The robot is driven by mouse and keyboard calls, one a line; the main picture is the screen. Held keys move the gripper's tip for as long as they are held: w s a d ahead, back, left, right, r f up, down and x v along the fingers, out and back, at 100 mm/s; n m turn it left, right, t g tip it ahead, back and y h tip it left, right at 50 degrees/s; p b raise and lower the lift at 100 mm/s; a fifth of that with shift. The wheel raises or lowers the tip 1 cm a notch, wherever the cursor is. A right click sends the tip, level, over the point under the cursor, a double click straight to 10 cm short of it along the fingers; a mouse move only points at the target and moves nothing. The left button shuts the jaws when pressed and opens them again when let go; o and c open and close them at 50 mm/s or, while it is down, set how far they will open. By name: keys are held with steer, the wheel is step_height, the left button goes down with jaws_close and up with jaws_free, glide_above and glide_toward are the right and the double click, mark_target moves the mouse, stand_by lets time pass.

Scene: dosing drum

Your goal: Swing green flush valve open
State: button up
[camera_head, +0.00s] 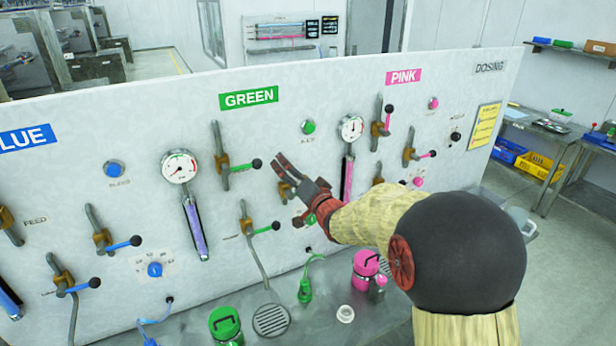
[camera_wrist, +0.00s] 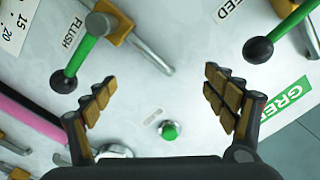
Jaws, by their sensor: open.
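The green flush valve, beside the FLUSH label, shows at the upper left of the wrist view, with a green lever (camera_wrist: 82,56), a black ball knob (camera_wrist: 63,82) and a brass body (camera_wrist: 108,20). In the head view its brass body (camera_head: 287,192) is partly hidden by my gripper (camera_head: 286,188), and I cannot make out its lever. In the wrist view my gripper (camera_wrist: 160,88) is open with nothing between the fingers. The flush knob lies just left of the left finger, outside the gap.
The green feed valve's knob (camera_wrist: 258,50) is right of the fingers in the wrist view. A green button (camera_wrist: 169,130) is on the panel between them. A lower green-lever valve (camera_head: 247,228), a green bottle (camera_head: 225,324) and a pink bottle (camera_head: 366,264) stand nearby.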

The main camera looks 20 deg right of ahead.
steer(key=shift+a+r+b, duration=0.1)
steer(key=shift+a+b, duration=0.4)
steer(key=shift+a, duration=0.75)
steer(key=shift+a, duration=0.25)
steer(key=shift+a+r+b, duration=0.15)
steer(key=shift+a+b, duration=0.15)
steer(key=shift+a, duration=0.05)
steer(key=shift+a, duration=0.2)
steer(key=shift+s+a+r+b, duration=0.1)
steer(key=shift+a+r+b, duration=0.05)
steer(key=shift+a+b, duration=0.2)
steer(key=shift+a, duration=0.3)
steer(key=shift+a+b, duration=0.2)
steer(key=shift+b, duration=0.15)
